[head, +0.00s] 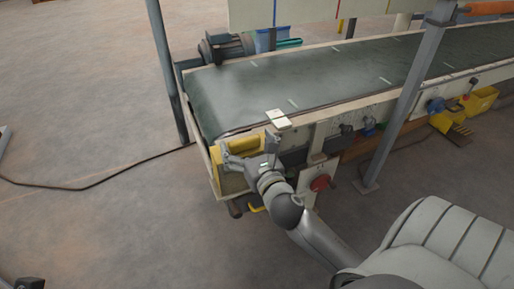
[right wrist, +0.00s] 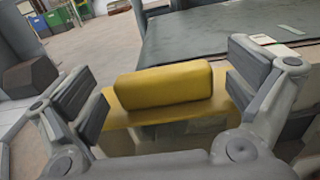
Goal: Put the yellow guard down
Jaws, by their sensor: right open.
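The yellow guard (head: 238,142) is a padded block at the near left corner of the conveyor's frame. In the right wrist view the guard (right wrist: 165,86) has a thick rounded top above a flatter yellow part. My right gripper (head: 250,151) is at the guard, partly covering it in the head view. In the right wrist view its jaws (right wrist: 166,86) are open, one finger to each side of the guard, with a visible gap at the left and a narrower one at the right. My left gripper is not in view.
The conveyor (head: 230,92) with a green belt runs to the upper right. A white piece (head: 278,119) lies on its near edge. Grey posts (head: 405,95) stand alongside.

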